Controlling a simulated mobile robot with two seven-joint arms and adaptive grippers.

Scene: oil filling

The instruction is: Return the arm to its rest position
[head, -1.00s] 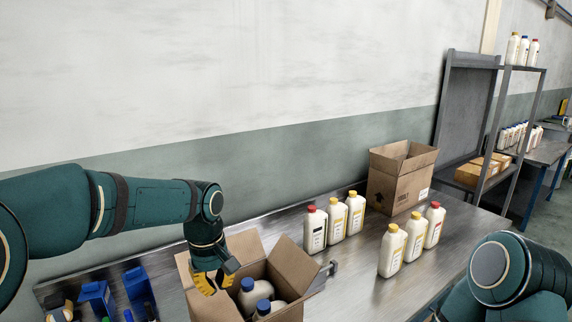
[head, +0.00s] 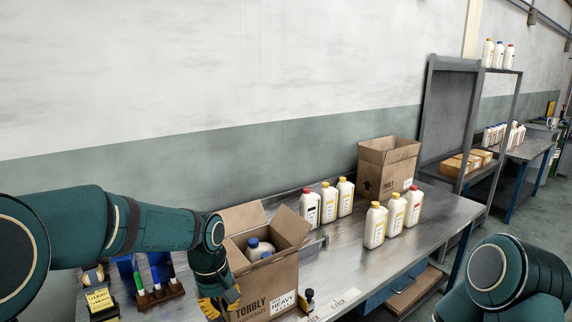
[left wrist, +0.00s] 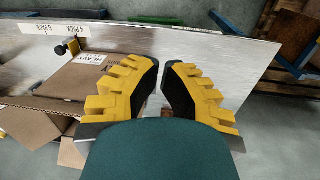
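My left gripper (head: 222,302) hangs at the front left side of an open cardboard box (head: 270,285) marked HEAVY. A white bottle with a blue cap (head: 257,249) stands inside the box. My right arm (head: 500,275) shows at the lower right of the head view; its gripper is out of the frame.
White bottles with red and yellow caps stand in two groups (head: 330,203) (head: 393,215) on the metal table (head: 345,265). A second open box (head: 387,168) is behind them. Markers in a holder (head: 158,292) and blue bins are at the left. A shelf rack (head: 450,125) stands at the back right.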

